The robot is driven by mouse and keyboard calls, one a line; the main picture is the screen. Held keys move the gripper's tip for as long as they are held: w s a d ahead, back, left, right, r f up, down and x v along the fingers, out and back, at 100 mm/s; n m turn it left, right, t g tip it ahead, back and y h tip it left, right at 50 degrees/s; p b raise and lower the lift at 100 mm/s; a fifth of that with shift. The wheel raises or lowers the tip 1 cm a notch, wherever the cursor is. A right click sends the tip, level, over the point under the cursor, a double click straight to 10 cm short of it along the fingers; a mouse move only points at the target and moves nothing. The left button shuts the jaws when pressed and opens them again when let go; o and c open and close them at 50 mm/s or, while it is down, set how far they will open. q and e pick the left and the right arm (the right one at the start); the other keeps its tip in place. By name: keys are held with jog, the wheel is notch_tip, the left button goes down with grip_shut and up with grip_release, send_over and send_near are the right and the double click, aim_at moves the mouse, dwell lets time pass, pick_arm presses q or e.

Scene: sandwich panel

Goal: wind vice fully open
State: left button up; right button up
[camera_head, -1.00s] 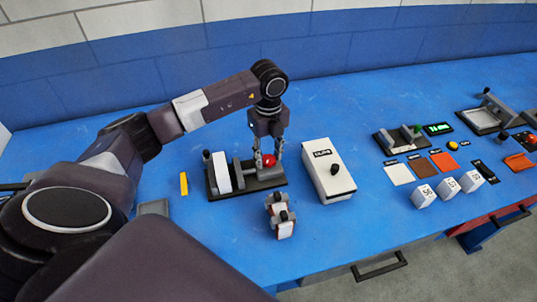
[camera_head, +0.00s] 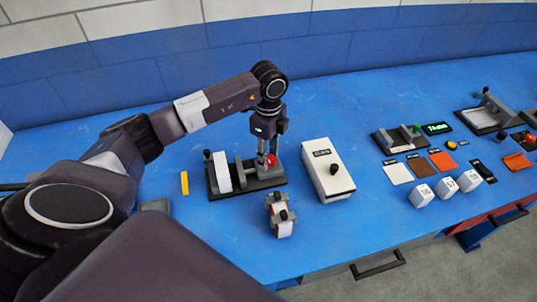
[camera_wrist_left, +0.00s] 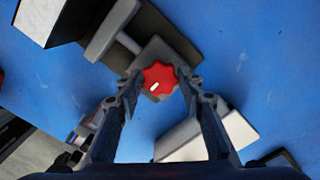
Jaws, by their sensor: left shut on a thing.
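The vice (camera_head: 246,188) stands on a dark base on the blue bench, with a white block at its left end and grey jaws standing apart. Its red lobed knob (camera_head: 271,160) is at the right end. My left gripper (camera_head: 267,157) points down and is shut on the red knob. In the left wrist view the red knob (camera_wrist_left: 158,76) shows a white mark toward its lower left and sits between the two fingertips. The vice's grey jaw (camera_wrist_left: 112,30) and shaft show up and left of the knob. My right gripper is out of view.
A white box with a black knob (camera_head: 328,171) stands close right of the vice. A small grey-and-white fixture (camera_head: 280,214) stands in front. A yellow strip (camera_head: 184,183) lies left. Coloured plates, white cubes (camera_head: 444,188) and a green display (camera_head: 437,128) are farther right.

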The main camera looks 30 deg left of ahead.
aim_at(269, 158)
pick_arm(q)
jog(key=shift+w+r, duration=0.1)
jog(key=o, duration=1.2)
jog(key=shift+c, duration=0.2)
notch_tip(269, 158, up, 12)
